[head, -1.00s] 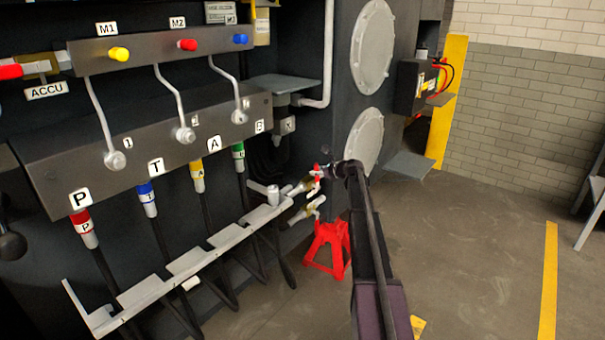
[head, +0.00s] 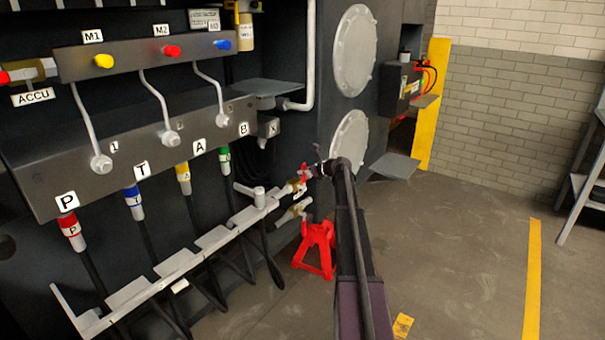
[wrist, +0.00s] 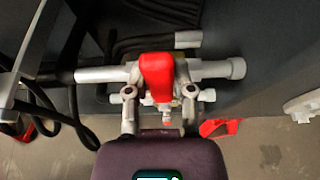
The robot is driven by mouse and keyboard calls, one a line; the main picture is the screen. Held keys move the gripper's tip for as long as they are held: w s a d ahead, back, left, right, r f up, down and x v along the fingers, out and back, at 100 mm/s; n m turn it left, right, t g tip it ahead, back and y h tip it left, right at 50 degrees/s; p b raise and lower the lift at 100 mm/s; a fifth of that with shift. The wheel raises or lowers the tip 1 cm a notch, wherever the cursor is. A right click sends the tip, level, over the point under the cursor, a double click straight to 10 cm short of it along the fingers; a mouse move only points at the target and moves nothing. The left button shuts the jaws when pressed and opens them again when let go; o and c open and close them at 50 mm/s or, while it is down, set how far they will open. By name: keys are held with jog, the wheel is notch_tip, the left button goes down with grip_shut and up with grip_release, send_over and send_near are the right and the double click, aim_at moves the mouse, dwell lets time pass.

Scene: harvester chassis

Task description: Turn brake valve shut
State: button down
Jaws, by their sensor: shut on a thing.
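The brake valve is a brass and grey pipe valve with a red handle (wrist: 157,72). In the head view the red handle (head: 304,173) sits at the right end of the long grey bracket, beside the valve body (head: 293,187). My gripper (wrist: 158,88) has one finger on each side of the red handle and is shut on it. In the head view my gripper (head: 315,170) is small and dark at the end of my arm, which hides part of the floor.
A second valve (head: 294,210) sits just below. A red jack stand (head: 316,250) stands on the floor under the valves. The manifold block (head: 130,160) with hoses is at the left. A grey step plate (head: 395,166) juts out at the right.

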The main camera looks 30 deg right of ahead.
jog(key=shift+a, duration=0.1)
jog(key=shift+c, duration=2.3)
grip_release()
jog(key=shift+s, duration=0.1)
jog(key=shift+r, duration=0.15)
